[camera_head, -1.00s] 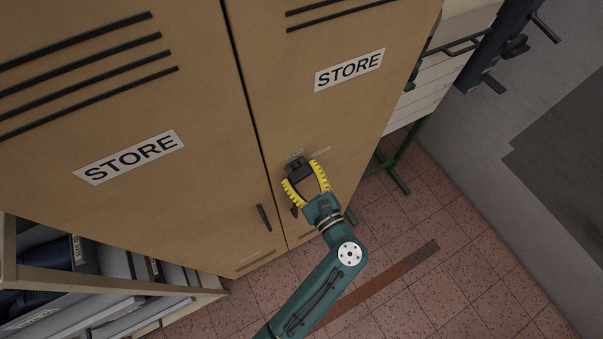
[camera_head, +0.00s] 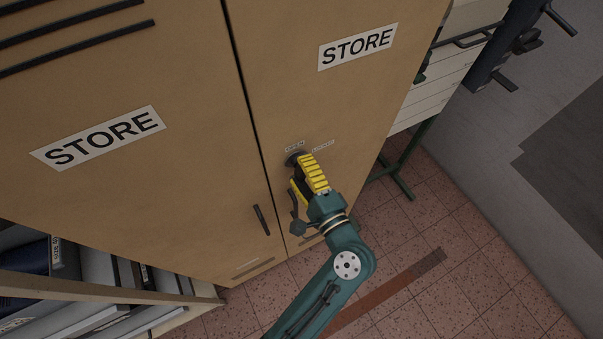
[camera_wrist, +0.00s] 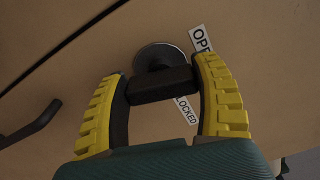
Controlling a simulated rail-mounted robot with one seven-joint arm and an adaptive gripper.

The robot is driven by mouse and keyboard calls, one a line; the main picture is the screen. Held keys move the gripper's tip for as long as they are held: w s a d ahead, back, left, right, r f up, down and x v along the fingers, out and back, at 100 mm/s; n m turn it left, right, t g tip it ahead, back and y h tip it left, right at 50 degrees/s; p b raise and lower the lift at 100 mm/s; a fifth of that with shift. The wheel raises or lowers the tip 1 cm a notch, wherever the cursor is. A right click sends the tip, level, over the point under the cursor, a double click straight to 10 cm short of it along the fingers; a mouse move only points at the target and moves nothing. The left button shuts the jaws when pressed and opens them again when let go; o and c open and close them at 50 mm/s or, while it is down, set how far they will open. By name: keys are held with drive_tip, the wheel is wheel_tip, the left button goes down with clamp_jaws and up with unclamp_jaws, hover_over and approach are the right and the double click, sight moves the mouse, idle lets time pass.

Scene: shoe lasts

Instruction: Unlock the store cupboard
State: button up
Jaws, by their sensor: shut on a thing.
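The store cupboard (camera_head: 205,190) has two tan doors, both closed, each with a STORE sign. On the right door is a black lock knob (camera_head: 294,158) with a round base; it also shows in the wrist view (camera_wrist: 160,86). An OPEN label (camera_head: 294,146) and a LOCKED label (camera_head: 323,146) sit beside it. My gripper (camera_head: 307,177) has its yellow-backed fingers on both sides of the knob's bar and is shut on it. The fingers partly hide the knob in the head view, and I cannot tell which label it points to.
A dark door handle (camera_head: 261,220) is on the left door. Another handle (camera_wrist: 32,125) shows left of my gripper in the wrist view. A shelf unit (camera_head: 100,300) stands at lower left. Tiled floor is open at lower right.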

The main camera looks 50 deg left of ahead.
drive_tip(key=shift+f+n+b, duration=0.1)
drive_tip(key=shift+n+b, duration=0.9)
drive_tip(key=shift+n, duration=0.2)
drive_tip(key=o, duration=1.2)
drive_tip(key=v, duration=1.2)
drive_tip(key=shift+a, duration=0.1)
